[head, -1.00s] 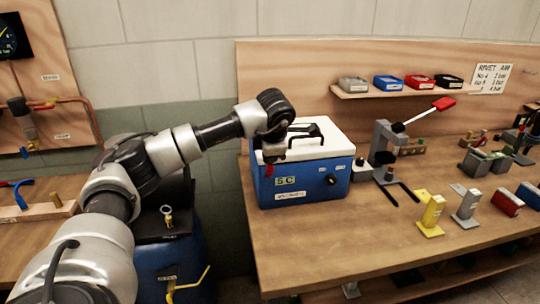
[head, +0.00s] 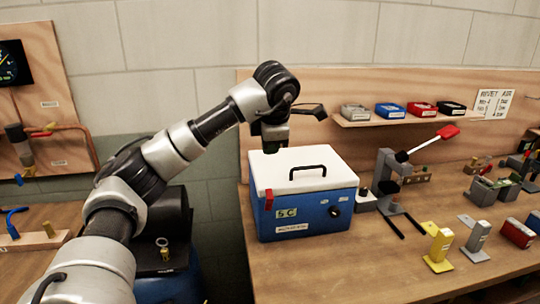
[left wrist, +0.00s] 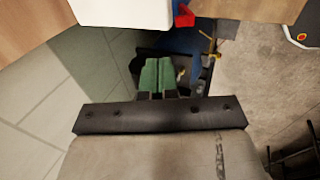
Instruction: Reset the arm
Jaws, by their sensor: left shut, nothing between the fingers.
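My left arm comes in from the left in the head view and bends down at the wrist above the blue box. My left gripper (head: 275,143) hangs above the back left part of the white lid (head: 300,168), apart from the lid as far as I can tell. In the left wrist view its green fingers (left wrist: 158,76) are together with nothing between them. The blue box (head: 310,217) stands on the bench with its lid closed, a black handle on top and a red latch (head: 268,199) at its left. My right gripper is not in view.
A lever tool (head: 400,170) stands right of the box. A yellow block (head: 438,247) and a grey block (head: 476,238) stand at the front right. A shelf (head: 395,120) with small bins is on the back board. The bench front (head: 340,270) is clear.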

